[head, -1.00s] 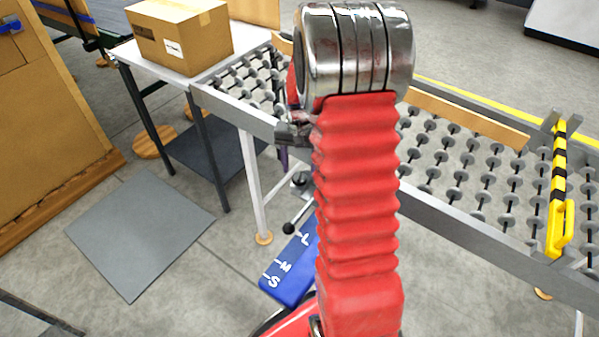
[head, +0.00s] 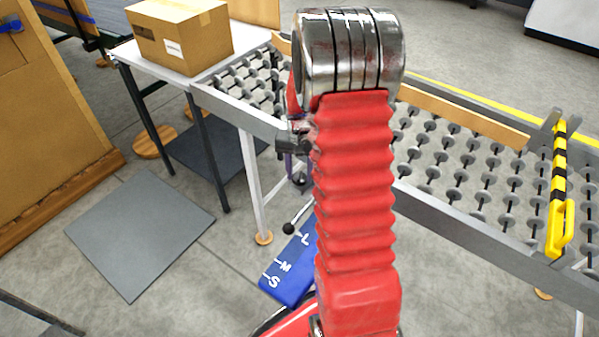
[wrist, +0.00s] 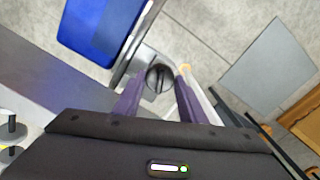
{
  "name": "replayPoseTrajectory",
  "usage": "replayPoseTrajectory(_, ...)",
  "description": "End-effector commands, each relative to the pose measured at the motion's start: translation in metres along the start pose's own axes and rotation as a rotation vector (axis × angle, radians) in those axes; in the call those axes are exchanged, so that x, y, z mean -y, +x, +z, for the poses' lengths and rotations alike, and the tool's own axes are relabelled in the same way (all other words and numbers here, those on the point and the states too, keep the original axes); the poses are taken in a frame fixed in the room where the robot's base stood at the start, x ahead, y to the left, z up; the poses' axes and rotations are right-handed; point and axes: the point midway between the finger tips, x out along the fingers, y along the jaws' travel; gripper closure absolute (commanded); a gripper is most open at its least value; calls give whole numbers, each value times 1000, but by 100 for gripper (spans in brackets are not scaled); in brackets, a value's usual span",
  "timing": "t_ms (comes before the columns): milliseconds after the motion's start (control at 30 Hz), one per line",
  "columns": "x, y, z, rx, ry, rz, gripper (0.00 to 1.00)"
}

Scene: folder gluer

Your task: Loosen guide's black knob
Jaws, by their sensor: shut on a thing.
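The guide's black knob (wrist: 158,78) is round with a raised bar across its face and sits on a grey metal bracket (wrist: 131,66) in the wrist view. My gripper (wrist: 159,88) has one purple finger on each side of the knob and is shut on it. In the head view my red arm stands in front and hides most of the gripper; a bit of purple finger (head: 289,165) shows at the arm's left edge. The knob is hard to make out there.
A blue plate marked S, M, L (head: 290,272) lies low beside my arm, near a black-ended lever (head: 289,228). The roller conveyor (head: 455,165) with a wooden rail (head: 465,117) and yellow-black bar (head: 558,185) runs right. A carton (head: 180,35) stands on a white table.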

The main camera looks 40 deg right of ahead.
Motion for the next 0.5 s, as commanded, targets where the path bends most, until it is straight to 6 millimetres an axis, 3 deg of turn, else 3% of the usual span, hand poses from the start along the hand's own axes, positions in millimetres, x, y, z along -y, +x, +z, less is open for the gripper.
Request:
replayPoseTrajectory(167,0,0,0,0,0,-1,85)
replayPoseTrajectory(500,1,0,0,-1,-31,-1,86)
